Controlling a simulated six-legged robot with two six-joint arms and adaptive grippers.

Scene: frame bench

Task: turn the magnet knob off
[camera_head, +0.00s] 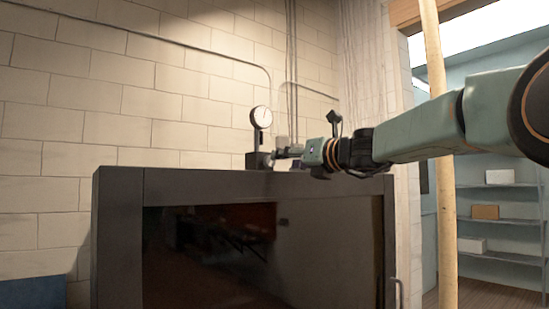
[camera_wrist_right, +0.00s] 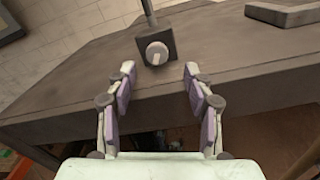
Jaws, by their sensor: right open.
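The magnet base is a dark block (camera_head: 258,160) on top of the dark cabinet, with a dial gauge (camera_head: 261,117) on a post above it. In the right wrist view, the round light-grey magnet knob (camera_wrist_right: 156,53) is on the face of the block, with a pale bar mark across it. My right gripper (camera_wrist_right: 158,70) is open, its two purple-padded fingers spread on either side below the knob, not touching it. My left gripper is not in view.
The dark cabinet (camera_head: 118,230) has a flat top and a glossy front panel. A flat grey item (camera_wrist_right: 295,14) lies on the top at the right in the wrist view. A wooden pole (camera_head: 440,150) and shelves (camera_head: 495,219) stand at the right. A block wall is behind.

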